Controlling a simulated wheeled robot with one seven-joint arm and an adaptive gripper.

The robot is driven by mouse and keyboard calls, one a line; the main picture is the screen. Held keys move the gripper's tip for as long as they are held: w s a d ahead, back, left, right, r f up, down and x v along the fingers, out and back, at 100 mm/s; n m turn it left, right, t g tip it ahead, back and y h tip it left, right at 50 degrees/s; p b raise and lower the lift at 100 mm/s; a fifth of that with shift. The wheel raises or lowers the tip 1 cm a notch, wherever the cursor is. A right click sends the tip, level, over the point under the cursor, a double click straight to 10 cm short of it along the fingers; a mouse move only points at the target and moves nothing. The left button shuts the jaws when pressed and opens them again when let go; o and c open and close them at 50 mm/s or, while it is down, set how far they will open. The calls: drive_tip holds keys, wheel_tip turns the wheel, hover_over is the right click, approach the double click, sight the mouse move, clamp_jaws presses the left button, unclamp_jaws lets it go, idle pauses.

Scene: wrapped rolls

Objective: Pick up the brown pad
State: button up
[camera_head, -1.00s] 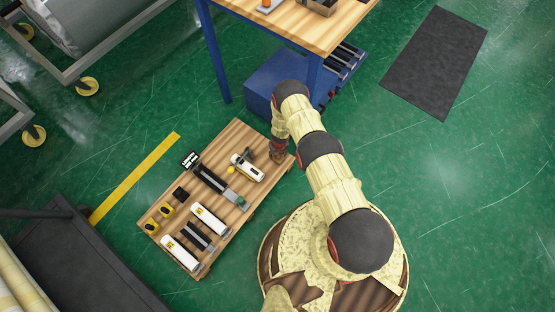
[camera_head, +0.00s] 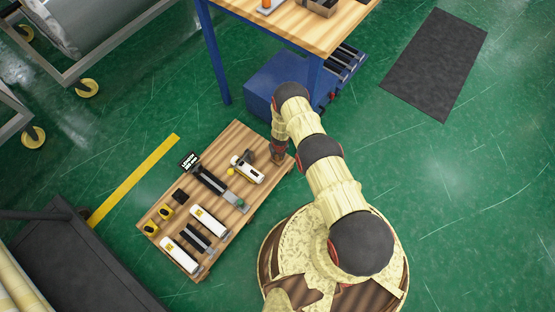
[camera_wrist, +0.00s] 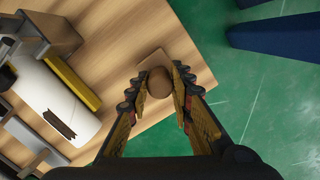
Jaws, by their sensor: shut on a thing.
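The brown pad (camera_wrist: 164,59) is a flat square plate with a round brown knob (camera_wrist: 159,83) on top. In the wrist view it is at the right corner of the wooden platform (camera_wrist: 110,40). My gripper (camera_wrist: 161,75) has its two fingers on either side of the knob and is shut on it. I cannot tell whether the pad rests on the wood or is just clear of it. In the head view my gripper (camera_head: 278,155) is at the platform's right end, and the pad is hidden by it.
Several other tools and rolls lie on the platform. A blue-legged table (camera_head: 300,25) and blue drawer unit (camera_head: 270,85) stand behind.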

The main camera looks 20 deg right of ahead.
sight(280, 164)
clamp_jaws()
drive_tip(key=shift+r, duration=0.1)
wheel_tip(280, 164, up, 4)
drive_tip(key=shift+w+f+p, duration=0.1)
drive_tip(key=shift+f+p, duration=0.1)
drive_tip(key=shift+p, duration=1.05)
drive_tip(key=shift+s+p, duration=0.25)
drive_tip(key=shift+p, duration=0.35)
drive_tip(key=p, duration=0.2)
drive_tip(key=r+p, duration=0.1)
drive_tip(key=p, duration=0.1)
drive_tip(key=shift+s+d+r, duration=0.1)
drive_tip(key=shift+s+r, duration=0.1)
drive_tip(key=shift+s, duration=0.2)
drive_tip(key=s+d+r+p, duration=0.2)
drive_tip(key=s+r+p, duration=0.5)
drive_tip(key=s+p, duration=0.5)
drive_tip(key=shift+s+r+p, duration=0.35)
drive_tip(key=shift+r+p, duration=0.05)
drive_tip(key=shift+p, duration=2)
